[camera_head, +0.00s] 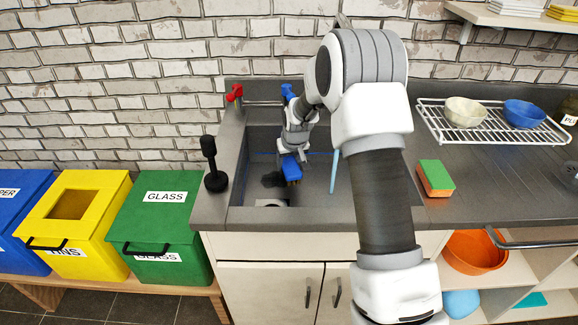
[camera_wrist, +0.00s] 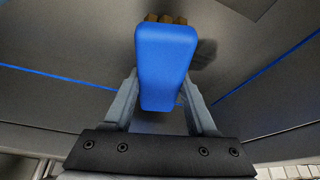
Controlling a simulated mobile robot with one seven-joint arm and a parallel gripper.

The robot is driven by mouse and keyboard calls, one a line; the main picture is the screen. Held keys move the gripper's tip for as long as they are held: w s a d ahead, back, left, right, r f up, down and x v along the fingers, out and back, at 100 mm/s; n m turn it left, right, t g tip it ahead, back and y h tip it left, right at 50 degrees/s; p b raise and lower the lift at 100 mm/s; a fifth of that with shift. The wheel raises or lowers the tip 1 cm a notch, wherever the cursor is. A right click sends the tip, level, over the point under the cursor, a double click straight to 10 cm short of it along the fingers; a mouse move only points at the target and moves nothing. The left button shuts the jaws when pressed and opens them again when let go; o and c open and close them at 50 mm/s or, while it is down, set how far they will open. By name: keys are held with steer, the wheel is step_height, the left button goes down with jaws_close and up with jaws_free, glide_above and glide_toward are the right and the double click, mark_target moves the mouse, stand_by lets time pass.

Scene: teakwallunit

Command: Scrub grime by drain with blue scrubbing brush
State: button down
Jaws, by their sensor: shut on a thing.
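The blue scrubbing brush (camera_head: 291,169) is inside the sink, held by my gripper (camera_head: 291,153). In the wrist view the brush's blue body (camera_wrist: 165,62) sits between the two fingers of my gripper (camera_wrist: 160,90), with its brown bristles (camera_wrist: 168,18) at the far end. I cannot tell whether the bristles touch the sink floor.
My arm crosses the sink's right side. A light blue stick-like thing (camera_head: 335,171) stands in the sink right of the brush. A black brush-like tool (camera_head: 212,165) stands on the left rim. A green and orange sponge (camera_head: 435,178) and a dish rack (camera_head: 490,122) are on the right counter.

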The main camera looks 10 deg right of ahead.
steer(key=shift+r+p, duration=0.35)
steer(key=shift+r, duration=0.75)
steer(key=shift+r+p, duration=0.8)
steer(key=shift+r, duration=0.7)
